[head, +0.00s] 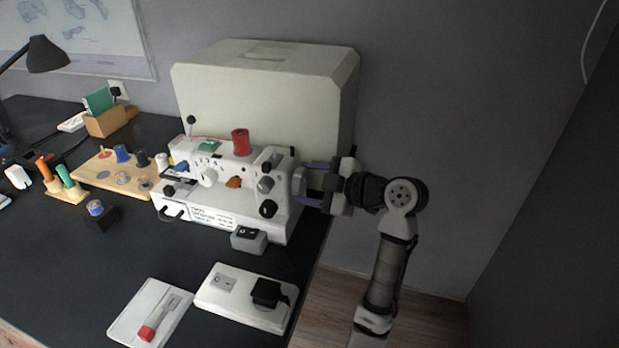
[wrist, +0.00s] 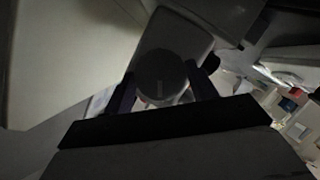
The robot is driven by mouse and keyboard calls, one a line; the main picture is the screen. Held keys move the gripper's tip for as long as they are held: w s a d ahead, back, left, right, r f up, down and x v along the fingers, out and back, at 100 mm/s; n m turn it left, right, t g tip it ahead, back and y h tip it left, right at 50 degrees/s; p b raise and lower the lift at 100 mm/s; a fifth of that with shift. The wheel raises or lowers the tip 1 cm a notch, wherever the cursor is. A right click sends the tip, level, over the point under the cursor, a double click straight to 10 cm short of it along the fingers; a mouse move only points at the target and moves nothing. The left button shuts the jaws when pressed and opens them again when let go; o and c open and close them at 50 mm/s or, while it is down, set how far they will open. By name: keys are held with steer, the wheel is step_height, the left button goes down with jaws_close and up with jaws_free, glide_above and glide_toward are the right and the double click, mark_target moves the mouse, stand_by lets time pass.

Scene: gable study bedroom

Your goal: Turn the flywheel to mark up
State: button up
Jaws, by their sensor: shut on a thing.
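A white sewing machine (head: 210,195) stands on the black desk. Its flywheel (head: 299,181) is on the right end, partly hidden by my gripper. My gripper (head: 311,183) reaches in from the right with its two purple fingers, one above and one below the wheel, shut on it. Which way the mark points on the machine I cannot tell for sure.
A large pale case (head: 265,95) stands right behind the machine. A grey switch box (head: 249,240), a white panel (head: 225,304) and a white plate with a red-tipped lever (head: 125,325) lie in front. A wooden spool board (head: 90,177) is to the left. The desk ends near my arm.

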steer(key=shift+r+m+g+p, duration=0.2)
steer(key=shift+m+g+p, duration=0.6)
steer(key=shift+m+p, duration=0.4)
steer(key=shift+w+m+g+p, duration=0.1)
steer(key=shift+m+g+p, duration=0.4)
steer(key=shift+m+p, duration=0.2)
steer(key=shift+d+f, duration=0.1)
steer(key=shift+f, duration=0.05)
steer(key=o, duration=1)
steer(key=shift+d, duration=0.1)
steer(key=b+v, duration=0.1)
steer(key=v, duration=1.2)
steer(key=shift+d+b, duration=0.35)
steer(key=shift+b, duration=0.05)
